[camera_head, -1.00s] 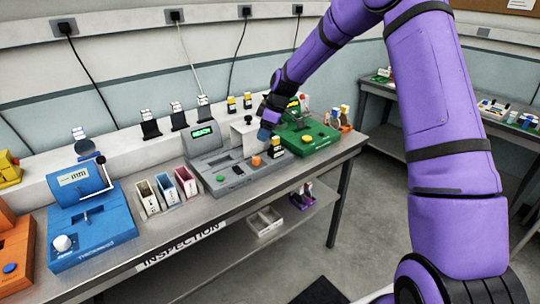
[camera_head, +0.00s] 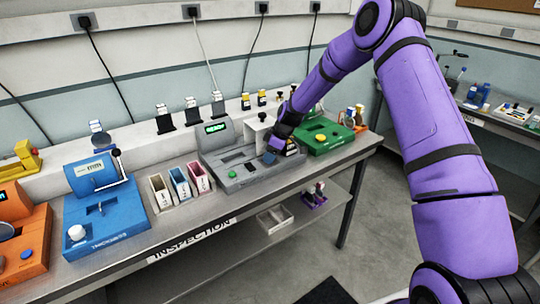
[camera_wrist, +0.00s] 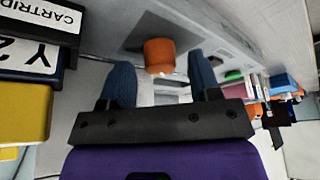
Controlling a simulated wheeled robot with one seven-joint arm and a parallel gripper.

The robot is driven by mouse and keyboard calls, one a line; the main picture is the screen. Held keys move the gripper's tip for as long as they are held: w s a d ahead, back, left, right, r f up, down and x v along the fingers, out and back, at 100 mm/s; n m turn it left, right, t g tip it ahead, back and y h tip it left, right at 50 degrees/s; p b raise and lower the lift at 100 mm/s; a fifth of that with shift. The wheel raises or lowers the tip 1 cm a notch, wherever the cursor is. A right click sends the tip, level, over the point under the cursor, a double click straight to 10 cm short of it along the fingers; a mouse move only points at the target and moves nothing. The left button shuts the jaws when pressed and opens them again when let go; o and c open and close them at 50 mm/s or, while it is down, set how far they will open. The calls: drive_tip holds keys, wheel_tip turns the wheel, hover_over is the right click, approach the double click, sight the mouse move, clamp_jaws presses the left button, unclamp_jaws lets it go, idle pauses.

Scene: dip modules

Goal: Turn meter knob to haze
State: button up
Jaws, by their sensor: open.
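The grey meter (camera_head: 225,175) stands on the bench with a lit green display (camera_head: 215,127). Its orange knob (camera_wrist: 160,55) shows in the wrist view, on a dark patch of the grey casing. In the head view the knob is hidden behind my gripper (camera_head: 268,157), which is low over the meter's front right part. In the wrist view my gripper (camera_wrist: 159,68) is open, with one blue finger on each side of the knob's line. The knob appears between or just beyond the fingertips; contact cannot be told. No haze marking is readable.
Labelled cartridges (camera_wrist: 35,45) and a yellow block (camera_wrist: 22,112) are close beside my gripper. A green device (camera_head: 325,138) stands right of the meter, and small bins (camera_head: 180,184) and a blue device (camera_head: 107,215) stand left. The bench's front strip is mostly clear.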

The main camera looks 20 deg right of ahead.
drive_tip(key=shift+a+f, duration=0.1)
drive_tip(key=shift+f, duration=0.2)
drive_tip(key=c, duration=0.9)
